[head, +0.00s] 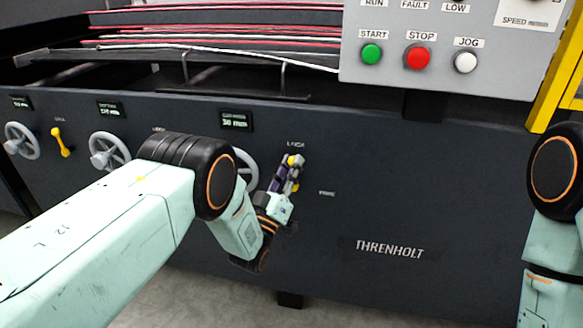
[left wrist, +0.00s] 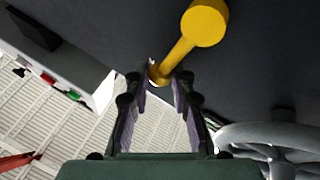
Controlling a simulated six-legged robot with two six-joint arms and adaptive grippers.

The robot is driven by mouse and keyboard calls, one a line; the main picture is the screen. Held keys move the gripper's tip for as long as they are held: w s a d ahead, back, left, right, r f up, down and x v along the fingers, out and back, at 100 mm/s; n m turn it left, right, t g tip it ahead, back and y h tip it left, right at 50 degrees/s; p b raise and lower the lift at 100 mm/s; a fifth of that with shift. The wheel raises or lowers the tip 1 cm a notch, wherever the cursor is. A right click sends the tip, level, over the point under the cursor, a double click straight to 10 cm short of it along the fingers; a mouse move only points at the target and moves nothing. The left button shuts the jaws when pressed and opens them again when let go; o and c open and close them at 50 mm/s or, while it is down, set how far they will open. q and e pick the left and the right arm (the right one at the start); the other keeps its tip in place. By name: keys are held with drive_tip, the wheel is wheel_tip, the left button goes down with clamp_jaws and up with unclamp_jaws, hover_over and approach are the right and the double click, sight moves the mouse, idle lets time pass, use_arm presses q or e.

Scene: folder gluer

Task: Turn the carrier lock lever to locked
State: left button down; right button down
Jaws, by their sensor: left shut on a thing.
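A yellow lock lever (head: 291,160) sits on the dark front panel under a small label, right of a grey handwheel, mostly hidden by my left gripper (head: 289,168). In the left wrist view, the lever (left wrist: 205,24) shows a thick round end at the top and a narrower bar slanting down-left. The bar's lower end lies between the fingertips of my left gripper (left wrist: 168,78), which is shut on it. The lever's position marks are too small to read. Of my right arm, only links show at the right edge; its gripper is out of view.
Another yellow lever (head: 62,142) stands farther left between grey handwheels (head: 22,141). A handwheel (head: 247,170) is close left of my left gripper; it also shows in the left wrist view (left wrist: 270,140). A control box (head: 440,75) overhangs above right.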

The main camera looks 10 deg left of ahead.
use_arm(q)
drive_tip(key=shift+r, duration=0.1)
drive_tip(key=c, duration=1.4)
unclamp_jaws()
drive_tip(key=v, duration=0.7)
drive_tip(key=shift+s+f, duration=0.2)
drive_tip(key=shift+f, duration=0.05)
